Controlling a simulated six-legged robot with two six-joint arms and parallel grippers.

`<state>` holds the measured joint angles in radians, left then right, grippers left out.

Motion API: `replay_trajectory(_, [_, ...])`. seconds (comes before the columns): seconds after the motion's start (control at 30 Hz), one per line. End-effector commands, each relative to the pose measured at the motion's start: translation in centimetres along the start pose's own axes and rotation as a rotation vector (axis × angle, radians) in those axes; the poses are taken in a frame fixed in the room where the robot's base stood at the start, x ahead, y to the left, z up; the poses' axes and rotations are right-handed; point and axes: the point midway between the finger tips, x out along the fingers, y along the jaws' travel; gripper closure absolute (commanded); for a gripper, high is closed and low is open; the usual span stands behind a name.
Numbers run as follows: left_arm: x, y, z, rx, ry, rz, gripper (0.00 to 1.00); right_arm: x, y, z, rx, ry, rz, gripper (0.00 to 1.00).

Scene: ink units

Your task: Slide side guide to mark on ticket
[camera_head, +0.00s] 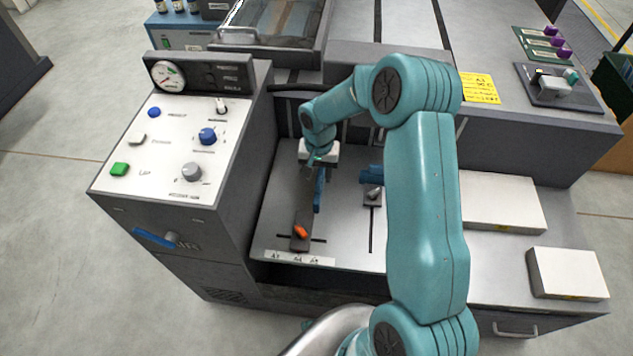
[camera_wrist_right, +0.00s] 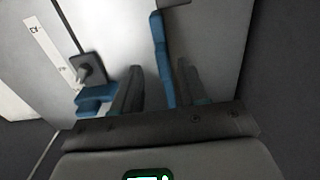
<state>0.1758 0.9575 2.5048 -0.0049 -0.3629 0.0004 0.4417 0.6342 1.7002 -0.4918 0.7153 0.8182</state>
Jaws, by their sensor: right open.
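The blue side guide (camera_head: 319,189) stands as an upright plate on the grey feed tray (camera_head: 275,215). A dark block with an orange knob (camera_head: 301,232) sits at its near end, close to the size scale (camera_head: 299,258). My right gripper (camera_head: 314,168) is low over the guide's far part. In the right wrist view the guide's blue plate (camera_wrist_right: 160,55) shows between my open right fingers (camera_wrist_right: 158,88); contact cannot be told. The yellow ticket (camera_head: 480,88) lies on the machine top at right; its small text is hard to read. My left gripper is not in view.
The control panel (camera_head: 165,150) rises at left. White paper stacks (camera_head: 505,203) lie at right.

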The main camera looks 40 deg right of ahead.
Motion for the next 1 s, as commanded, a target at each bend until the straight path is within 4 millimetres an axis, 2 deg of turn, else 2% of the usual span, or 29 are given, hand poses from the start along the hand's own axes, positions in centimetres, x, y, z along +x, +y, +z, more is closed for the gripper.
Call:
replay_trajectory(0.1, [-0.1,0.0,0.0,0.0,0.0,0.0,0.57,2.4,-0.1,0.0,-0.002,-0.003,0.002,0.57])
replay_trajectory(0.23, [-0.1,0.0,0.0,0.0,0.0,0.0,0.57,4.1,-0.3,-0.1,-0.003,-0.001,0.001,0.57])
replay_trajectory(0.4, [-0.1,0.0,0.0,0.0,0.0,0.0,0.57,5.0,-0.5,-0.2,-0.003,0.001,-0.001,0.57])
replay_trajectory(0.63, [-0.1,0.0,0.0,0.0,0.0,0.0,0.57,5.0,-0.6,-0.2,-0.004,0.002,-0.001,0.57])
replay_trajectory(0.67, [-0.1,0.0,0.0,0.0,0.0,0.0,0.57,5.0,-0.6,-0.2,-0.004,0.002,-0.001,0.64])
replay_trajectory(0.7, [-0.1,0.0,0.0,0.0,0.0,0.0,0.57,5.0,-0.6,-0.2,-0.004,0.001,-0.001,0.77])
replay_trajectory(0.77, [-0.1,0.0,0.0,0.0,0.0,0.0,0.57,5.0,-0.5,-0.2,-0.004,0.001,0.0,0.96])
replay_trajectory(0.8, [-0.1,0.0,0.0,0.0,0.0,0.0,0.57,5.0,-0.5,-0.2,-0.004,0.001,0.0,1.0])
replay_trajectory(1.0, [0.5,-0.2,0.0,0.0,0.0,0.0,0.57,5.3,-1.2,-0.2,-0.006,0.002,-0.001,1.0])
